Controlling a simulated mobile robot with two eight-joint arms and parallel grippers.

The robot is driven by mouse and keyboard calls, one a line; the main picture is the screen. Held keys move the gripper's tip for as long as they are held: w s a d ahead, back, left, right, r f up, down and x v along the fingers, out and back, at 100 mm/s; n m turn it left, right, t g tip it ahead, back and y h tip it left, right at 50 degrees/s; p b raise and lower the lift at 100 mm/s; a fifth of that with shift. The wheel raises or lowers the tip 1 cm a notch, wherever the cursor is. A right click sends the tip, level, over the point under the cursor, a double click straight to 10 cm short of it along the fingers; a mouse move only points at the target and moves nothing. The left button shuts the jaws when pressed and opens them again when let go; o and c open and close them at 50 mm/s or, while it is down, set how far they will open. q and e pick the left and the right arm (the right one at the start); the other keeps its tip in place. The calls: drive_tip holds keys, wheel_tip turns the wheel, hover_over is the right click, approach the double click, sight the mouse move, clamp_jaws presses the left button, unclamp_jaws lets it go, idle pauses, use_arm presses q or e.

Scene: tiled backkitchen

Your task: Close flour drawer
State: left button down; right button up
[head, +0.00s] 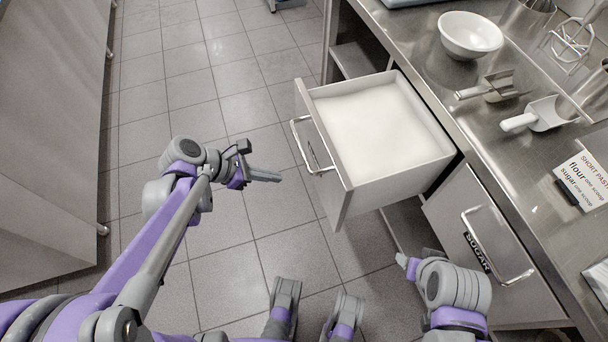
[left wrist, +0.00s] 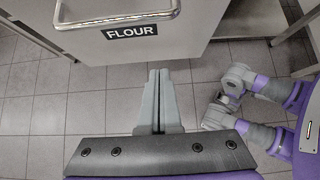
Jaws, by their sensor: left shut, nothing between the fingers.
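The flour drawer (head: 400,186) is pulled far out of the steel counter, and its white contents show from above. Its bar handle (head: 310,150) is on the front panel, facing left. In the left wrist view the drawer front (left wrist: 185,42) carries a FLOUR label (left wrist: 131,31) below the handle (left wrist: 118,20). My left gripper (head: 278,176) is shut and empty, a little left of the drawer front, apart from the handle. My right arm (head: 450,285) is at the lower right, by the sugar drawer; its fingers do not show clearly.
The sugar drawer (head: 490,240) below right is shut. The counter above holds a white bowl (head: 470,35), metal scoops (head: 535,115) and a recipe card (head: 585,180). Tiled floor (head: 235,95) is clear left of the drawer, up to a grey cabinet (head: 50,110).

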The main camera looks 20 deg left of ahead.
sight(410, 147)
use_arm(q)
drive_tip(key=shift+w+d+r+b+x, duration=0.2)
drive_tip(key=shift+d+r+b+x, duration=0.2)
drive_tip(key=shift+x, duration=1.6)
drive_tip(key=shift+w+d+r+b+x, duration=0.25)
drive_tip(key=shift+b+x, duration=0.25)
drive_tip(key=shift+x, duration=1.55)
drive_tip(key=shift+w+d+r+b+x, duration=0.15)
drive_tip(key=shift+r+b+x, duration=0.25)
drive_tip(key=shift+x, duration=1.6)
drive_tip(key=shift+d, duration=0.15)
drive_tip(key=w+d, duration=0.5)
drive_tip(key=d, duration=0.3)
drive_tip(key=w+d, duration=0.5)
drive_tip(key=d, duration=0.3)
drive_tip(key=w+d+b, duration=0.1)
drive_tip(key=w+d, duration=0.5)
drive_tip(key=d, duration=0.2)
drive_tip(key=shift+w+d, duration=0.2)
drive_tip(key=shift+r, duration=0.1)
